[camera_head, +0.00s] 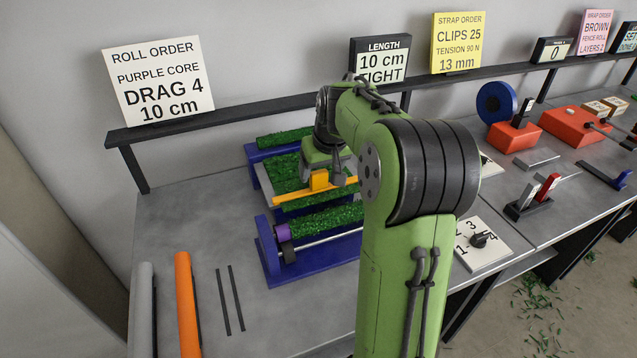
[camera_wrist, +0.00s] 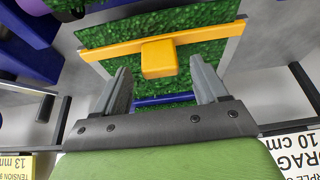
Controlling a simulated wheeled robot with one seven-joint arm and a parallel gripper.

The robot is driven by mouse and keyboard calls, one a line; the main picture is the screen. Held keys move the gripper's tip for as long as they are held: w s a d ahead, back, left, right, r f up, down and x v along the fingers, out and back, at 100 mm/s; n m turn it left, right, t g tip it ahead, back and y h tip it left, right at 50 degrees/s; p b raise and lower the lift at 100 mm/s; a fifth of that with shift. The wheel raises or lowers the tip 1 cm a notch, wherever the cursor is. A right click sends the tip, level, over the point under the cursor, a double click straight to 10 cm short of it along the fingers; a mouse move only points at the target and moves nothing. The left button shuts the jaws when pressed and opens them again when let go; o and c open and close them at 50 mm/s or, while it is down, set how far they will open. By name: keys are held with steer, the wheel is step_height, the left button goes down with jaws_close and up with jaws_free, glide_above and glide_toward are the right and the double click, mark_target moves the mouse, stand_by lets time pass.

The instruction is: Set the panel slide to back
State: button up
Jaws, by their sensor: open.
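A yellow bar (camera_head: 290,194) with a square yellow block (camera_head: 319,180) on it lies across a green turf panel (camera_head: 285,170) on a grey plate. My gripper (camera_head: 329,168) is over the bar near the block, pointing down. In the wrist view my gripper (camera_wrist: 160,72) is open, with its two grey fingers apart and the block (camera_wrist: 158,58) ahead in the gap between them. Nothing is held. Whether the fingers reach down beside the block is unclear. My arm hides the right end of the bar and panel in the head view.
A blue frame (camera_head: 271,262) with a turf roll and rod stands in front of the panel. A black shelf rail (camera_head: 270,113) runs behind. A numbered dial panel (camera_head: 470,250) is right of my arm. Grey and orange tubes (camera_head: 186,300) lie front left.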

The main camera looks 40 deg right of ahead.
mark_target(318, 171)
steer(key=x, duration=0.3)
steer(key=shift+w+f+b, duration=0.15)
steer(key=shift+f+b, duration=0.1)
steer(key=shift+b, duration=0.1)
jaws_close()
steer(key=shift+w+d+r+p, duration=0.1)
steer(key=shift+w+r+p, duration=0.1)
steer(key=shift+w+p, duration=0.25)
steer(key=w+p, duration=0.1)
steer(key=w, duration=0.1)
steer(key=w+d+p, duration=0.1)
steer(key=w+p, duration=0.3)
steer(key=shift+d, duration=0.35)
steer(key=shift+w, duration=0.1)
